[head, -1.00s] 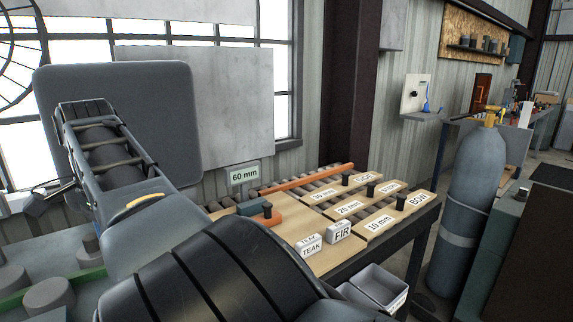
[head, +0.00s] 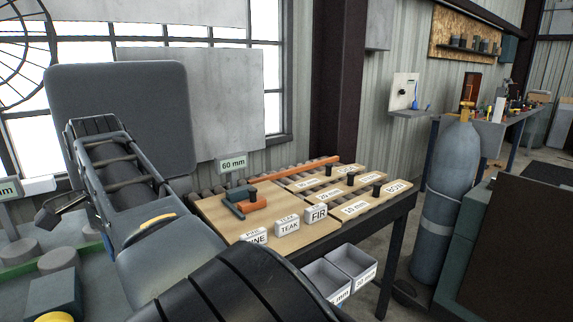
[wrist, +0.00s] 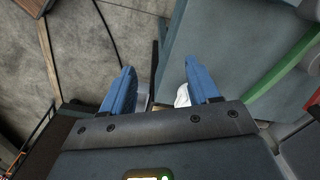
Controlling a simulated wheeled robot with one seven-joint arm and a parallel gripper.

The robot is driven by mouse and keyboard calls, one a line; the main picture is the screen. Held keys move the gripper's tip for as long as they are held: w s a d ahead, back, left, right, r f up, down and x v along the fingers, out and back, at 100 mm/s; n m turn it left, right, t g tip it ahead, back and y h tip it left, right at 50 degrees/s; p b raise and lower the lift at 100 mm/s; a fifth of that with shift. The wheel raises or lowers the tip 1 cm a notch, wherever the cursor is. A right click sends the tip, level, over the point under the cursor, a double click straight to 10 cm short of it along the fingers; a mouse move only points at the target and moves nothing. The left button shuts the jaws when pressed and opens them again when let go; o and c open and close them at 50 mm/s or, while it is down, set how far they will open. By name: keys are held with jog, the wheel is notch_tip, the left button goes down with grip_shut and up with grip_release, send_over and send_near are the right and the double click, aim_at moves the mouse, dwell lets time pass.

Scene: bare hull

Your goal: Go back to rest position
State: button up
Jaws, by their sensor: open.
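My gripper (wrist: 160,92) shows in the wrist view as two blue fingers spread apart, with no object held between them. A small white thing (wrist: 182,96) shows beside the right finger, beyond it; I cannot tell what it is. In the head view my arm fills the left and lower middle, and the fingers are not clearly visible there.
A workbench (head: 392,215) stands right of my arm, with label blocks such as FIR (head: 316,214), several marked boards and an orange clamp (head: 250,203). Grey bins (head: 352,262) sit below. A gas cylinder (head: 447,200) stands farther right. In the wrist view, a green bar (wrist: 285,68) crosses a grey-blue surface.

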jog(key=s+d+f+n+t+y, duration=0.1)
jog(key=d+f, duration=0.4)
jog(key=f, duration=0.7)
jog(key=d+f+n+t+y, duration=0.15)
jog(key=d+f, duration=0.25)
jog(key=f, duration=0.8)
jog(key=s+d+f+t+y, duration=0.1)
jog(key=s+d+f+t, duration=0.1)
jog(key=s+d+f, duration=0.5)
jog(key=s+d+f+t+y, duration=0.1)
jog(key=s+d+f, duration=0.4)
jog(key=d, duration=0.4)
jog(key=s+d+r+n+t+h, duration=0.1)
jog(key=s+d+r+t, duration=0.2)
jog(key=s+d, duration=0.55)
jog(key=s+d+r+t+h, duration=0.1)
jog(key=s+d+r+t, duration=0.15)
jog(key=s+d, duration=0.65)
jog(key=s+d+r+n+t+h, duration=0.1)
jog(key=s+d+r, duration=0.2)
jog(key=s+r, duration=0.4)
jog(key=s+d+r+n+t+h, duration=0.1)
jog(key=s+d+r, duration=0.3)
jog(key=r, duration=1.1)
jog(key=s+t, duration=0.1)
jog(key=s, duration=0.2)
jog(key=shift+r+t+h, duration=0.15)
jog(key=shift+t+h, duration=0.15)
jog(key=shift+h, duration=0.05)
